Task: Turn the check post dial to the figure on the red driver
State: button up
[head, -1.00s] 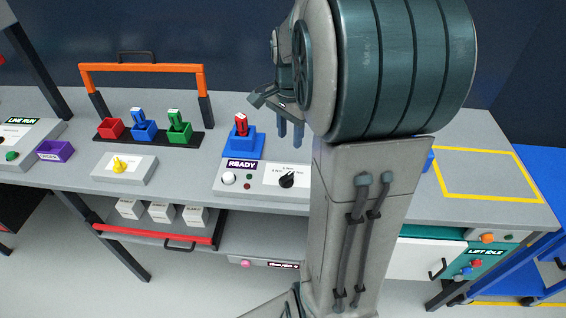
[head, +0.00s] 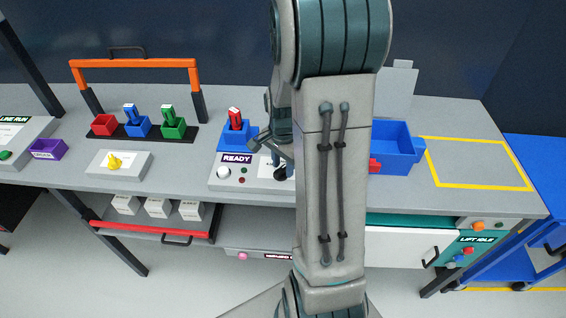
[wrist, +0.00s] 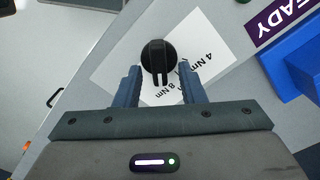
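The red driver (head: 235,118) stands upright in a blue holder (head: 238,137) on the check post, behind the READY label. Its figure is too small to read. The black dial (wrist: 158,62) sits on a white plate (wrist: 195,45); "4 Nm" and "8 Nm" show on the plate, with other marks partly hidden. In the head view the dial (head: 281,174) is partly behind my arm. My gripper (wrist: 163,80) is open, with one finger on each side of the dial's lower part in the wrist view. I cannot tell whether the fingers touch it.
A white button (head: 223,172) and small lamps sit left of the dial. A rack (head: 190,142) with red, blue and green holders stands further left. A blue bin (head: 395,140) is right of my arm. The yellow-outlined area (head: 480,165) is empty.

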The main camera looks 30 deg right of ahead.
grip_shut()
jog(key=n+b, duration=0.1)
jog(key=n, duration=0.2)
jog(key=shift+w+n, duration=0.15)
jog(key=shift+n, duration=0.25)
jog(key=shift+w+a+n+b, duration=0.15)
jog(key=shift+n+b, duration=0.65)
jog(key=shift+n, duration=1.1)
jog(key=shift+r, duration=0.1)
grip_release()
